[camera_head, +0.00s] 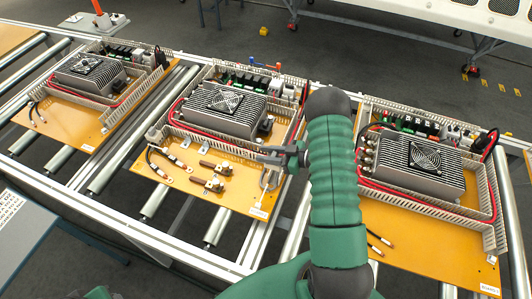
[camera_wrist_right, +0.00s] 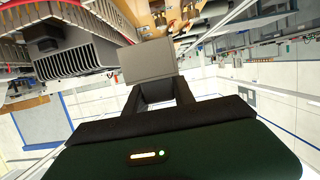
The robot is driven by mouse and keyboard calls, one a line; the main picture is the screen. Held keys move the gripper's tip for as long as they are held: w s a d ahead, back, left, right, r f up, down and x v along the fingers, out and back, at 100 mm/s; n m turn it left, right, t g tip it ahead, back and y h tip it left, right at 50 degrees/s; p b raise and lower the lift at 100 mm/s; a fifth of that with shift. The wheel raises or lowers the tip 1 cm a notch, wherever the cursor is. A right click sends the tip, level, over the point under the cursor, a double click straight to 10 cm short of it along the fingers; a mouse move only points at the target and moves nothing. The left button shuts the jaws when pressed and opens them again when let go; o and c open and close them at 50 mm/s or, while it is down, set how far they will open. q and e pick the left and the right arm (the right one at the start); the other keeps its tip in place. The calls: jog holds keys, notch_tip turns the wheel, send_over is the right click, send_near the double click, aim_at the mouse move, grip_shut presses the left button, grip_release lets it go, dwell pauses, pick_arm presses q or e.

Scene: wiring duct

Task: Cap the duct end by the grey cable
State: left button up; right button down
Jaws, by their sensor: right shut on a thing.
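My right gripper (camera_head: 284,157) is over the near right part of the middle orange board (camera_head: 215,188). In the right wrist view its two dark fingers (camera_wrist_right: 158,86) are shut on a flat grey piece (camera_wrist_right: 147,62), which looks like an end cap. In the head view the held piece is too small to make out clearly. The light grey slotted duct (camera_head: 215,145) runs around the heatsink on the middle board. Its right end near the gripper is partly hidden. A thin greyish loop (camera_head: 268,180) lies below the gripper; I cannot tell whether it is the grey cable. My left gripper is out of view.
The middle board also carries a finned heatsink with a fan (camera_head: 225,102), a red cable, dark cables (camera_head: 155,160) and copper lugs (camera_head: 214,183). Similar boards stand left (camera_head: 65,115) and right (camera_head: 415,245) on the roller conveyor. My right arm hides the gap between the middle and right boards.

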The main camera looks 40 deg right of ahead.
jog(key=shift+s+d+f+b, duration=0.1)
jog(key=shift+f+b, duration=0.2)
jog(key=shift+f, duration=0.15)
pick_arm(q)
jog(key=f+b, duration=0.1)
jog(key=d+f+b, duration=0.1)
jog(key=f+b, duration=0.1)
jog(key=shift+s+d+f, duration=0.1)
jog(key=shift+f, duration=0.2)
pick_arm(e)
jog(key=f, duration=0.5)
jog(key=shift+d+f, duration=0.15)
jog(key=shift+d, duration=0.25)
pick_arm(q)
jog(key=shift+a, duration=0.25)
pick_arm(e)
jog(key=shift+a, duration=0.15)
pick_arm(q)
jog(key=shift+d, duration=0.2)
pick_arm(e)
jog(key=shift+d, duration=0.3)
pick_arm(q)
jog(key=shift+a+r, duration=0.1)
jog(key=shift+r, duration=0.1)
pick_arm(e)
jog(key=shift+a, duration=0.25)
